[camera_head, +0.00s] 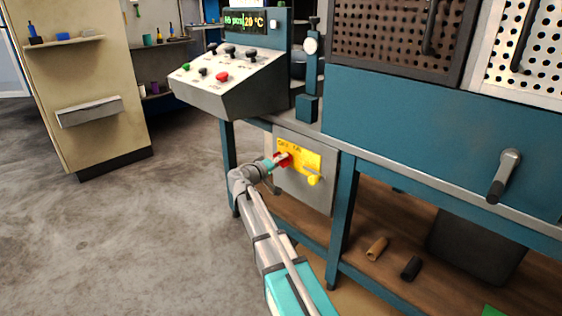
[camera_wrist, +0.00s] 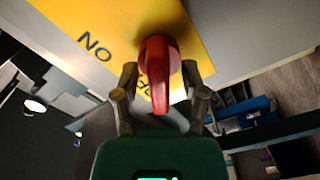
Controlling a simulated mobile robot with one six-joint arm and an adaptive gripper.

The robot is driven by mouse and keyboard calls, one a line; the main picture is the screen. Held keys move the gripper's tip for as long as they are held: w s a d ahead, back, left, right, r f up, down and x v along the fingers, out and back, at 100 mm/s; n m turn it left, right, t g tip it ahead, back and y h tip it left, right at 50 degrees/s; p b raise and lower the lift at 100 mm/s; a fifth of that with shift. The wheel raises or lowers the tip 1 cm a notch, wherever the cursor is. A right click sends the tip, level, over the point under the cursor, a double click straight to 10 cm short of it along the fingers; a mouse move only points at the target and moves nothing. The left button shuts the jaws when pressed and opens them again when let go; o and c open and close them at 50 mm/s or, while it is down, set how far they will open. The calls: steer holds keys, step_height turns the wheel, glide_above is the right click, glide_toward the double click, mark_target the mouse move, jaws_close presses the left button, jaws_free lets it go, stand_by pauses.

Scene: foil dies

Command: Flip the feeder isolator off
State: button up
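The feeder isolator is a red rotary handle (camera_head: 285,159) on a yellow plate (camera_head: 312,161) with black lettering, set on a grey box below the bench's control panel. In the wrist view the red handle (camera_wrist: 157,75) stands out from the yellow plate (camera_wrist: 84,20). The letters "NO", apparently "ON" seen turned, are readable; other lettering is partly hidden behind the handle. My gripper (camera_wrist: 160,80) is open, with one finger on each side of the handle and small gaps showing. In the head view my gripper (camera_head: 272,163) is at the handle, its fingers partly hidden.
A sloped control panel (camera_head: 225,80) with several buttons overhangs above left. A blue bench leg (camera_head: 343,215) stands right of the grey box (camera_head: 315,197). Open floor (camera_head: 130,240) lies to the left.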

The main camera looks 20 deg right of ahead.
jaws_close()
steer(key=shift+n, duration=0.4)
steer(key=shift+f+n, duration=0.1)
steer(key=shift+n, duration=2.6)
steer(key=shift+o, duration=0.6)
jaws_free()
steer(key=shift+a, duration=0.15)
